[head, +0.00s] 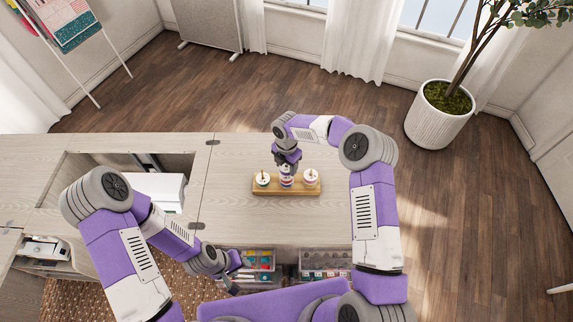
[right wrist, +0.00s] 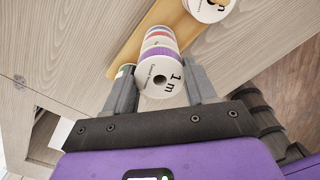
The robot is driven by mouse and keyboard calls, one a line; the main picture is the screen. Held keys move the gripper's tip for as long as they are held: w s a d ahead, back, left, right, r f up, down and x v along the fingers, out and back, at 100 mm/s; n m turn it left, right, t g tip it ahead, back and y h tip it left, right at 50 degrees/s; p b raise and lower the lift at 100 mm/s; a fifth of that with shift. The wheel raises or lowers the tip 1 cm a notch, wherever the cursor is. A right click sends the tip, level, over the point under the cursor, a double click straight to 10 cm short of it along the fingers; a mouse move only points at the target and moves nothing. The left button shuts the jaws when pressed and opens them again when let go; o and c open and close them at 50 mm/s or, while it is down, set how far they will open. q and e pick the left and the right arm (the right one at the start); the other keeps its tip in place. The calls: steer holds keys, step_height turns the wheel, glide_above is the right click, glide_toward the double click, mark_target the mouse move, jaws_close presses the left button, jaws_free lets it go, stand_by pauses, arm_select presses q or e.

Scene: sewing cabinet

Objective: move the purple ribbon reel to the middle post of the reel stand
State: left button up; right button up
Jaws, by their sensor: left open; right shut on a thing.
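The reel stand (head: 258,190) is a wooden bar on the cabinet top, with a white-faced reel (head: 262,180) at its left and another (head: 311,177) at its right. My right gripper (head: 287,172) points down over the middle. In the right wrist view its fingers (right wrist: 165,85) are shut on the purple ribbon reel (right wrist: 158,80), whose white face reads "1 m". That reel is lined up over other reels (right wrist: 158,36) with red and other bands at the middle post; I cannot tell whether it touches them. The middle post is hidden. My left gripper (head: 238,272) is open and empty near the cabinet's front edge.
Open drawers with coloured sewing items (head: 262,262) and small spools (head: 325,262) lie at the front. A white sewing machine (head: 160,190) sits in the cabinet recess at left. The cabinet top right and left of the stand is clear.

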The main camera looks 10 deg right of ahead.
steer(key=shift+f+b, duration=0.65)
steer(key=shift+f, duration=0.2)
steer(key=o, duration=1.1)
step_height(320, 180, up, 8)
steer(key=shift+f, duration=0.15)
